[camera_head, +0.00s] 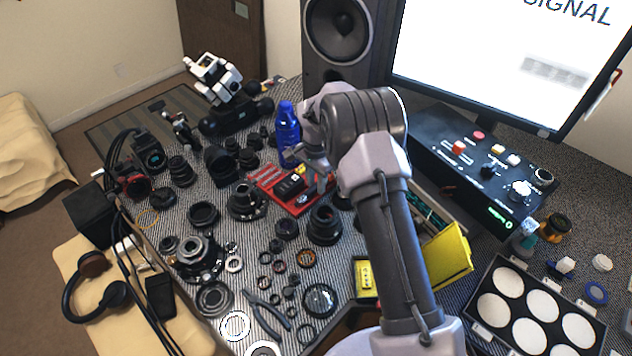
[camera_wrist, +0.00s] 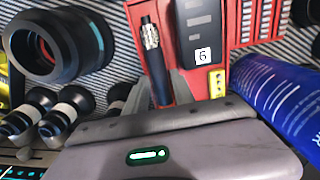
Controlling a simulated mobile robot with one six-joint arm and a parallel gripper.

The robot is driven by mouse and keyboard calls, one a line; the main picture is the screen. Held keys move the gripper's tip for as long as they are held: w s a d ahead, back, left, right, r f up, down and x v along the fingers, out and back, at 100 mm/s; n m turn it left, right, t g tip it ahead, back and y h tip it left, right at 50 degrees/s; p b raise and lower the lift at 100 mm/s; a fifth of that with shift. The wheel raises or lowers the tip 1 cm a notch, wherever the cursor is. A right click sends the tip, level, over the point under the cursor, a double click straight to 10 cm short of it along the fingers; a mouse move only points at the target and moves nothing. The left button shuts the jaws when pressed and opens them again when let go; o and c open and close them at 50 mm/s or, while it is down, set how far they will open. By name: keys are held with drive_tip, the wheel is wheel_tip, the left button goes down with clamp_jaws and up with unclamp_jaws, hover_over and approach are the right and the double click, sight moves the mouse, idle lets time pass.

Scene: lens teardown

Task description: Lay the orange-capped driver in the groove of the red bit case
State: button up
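The red bit case (camera_wrist: 215,85) lies open on the striped mat, with a black insert marked 6 and a yellow strip. It also shows in the head view (camera_head: 268,178), partly behind my gripper (camera_head: 318,178). In the wrist view the driver (camera_wrist: 151,48) has a dark shaft and a silver knurled collar. It lies along the left part of the case, over the red groove area; I cannot tell whether it rests on the bottom. Its rear end and orange cap are hidden behind my gripper body. My gripper (camera_wrist: 162,88) has its fingers close against both sides of the driver's handle.
A blue bottle (camera_head: 287,130) stands close behind the case and at right in the wrist view. A black lens ring (camera_wrist: 58,45) lies left of the case. Several lens parts crowd the mat. A yellow-lidded box (camera_head: 447,256) and a console (camera_head: 470,165) are to the right.

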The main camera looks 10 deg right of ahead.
sight(316, 187)
drive_tip(key=s+a+r+n+t+p, duration=0.15)
drive_tip(key=s+r, duration=0.25)
drive_tip(key=r, duration=1)
drive_tip(key=s+r+n+p, duration=0.1)
drive_tip(key=s+r+p, duration=0.25)
drive_tip(key=r, duration=1.15)
drive_tip(key=s+a+r+n+t+y, duration=0.1)
drive_tip(key=s+r, duration=0.3)
drive_tip(key=s, duration=0.3)
drive_tip(key=s+r+n+t, duration=0.1)
drive_tip(key=s+r, duration=0.3)
drive_tip(key=s, duration=0.3)
drive_tip(key=s+a+f+n+t+y, duration=0.1)
drive_tip(key=s+f+n+t, duration=0.1)
drive_tip(key=s, duration=1.1)
drive_tip(key=shift+s+a, duration=0.2)
drive_tip(key=shift+s, duration=0.2)
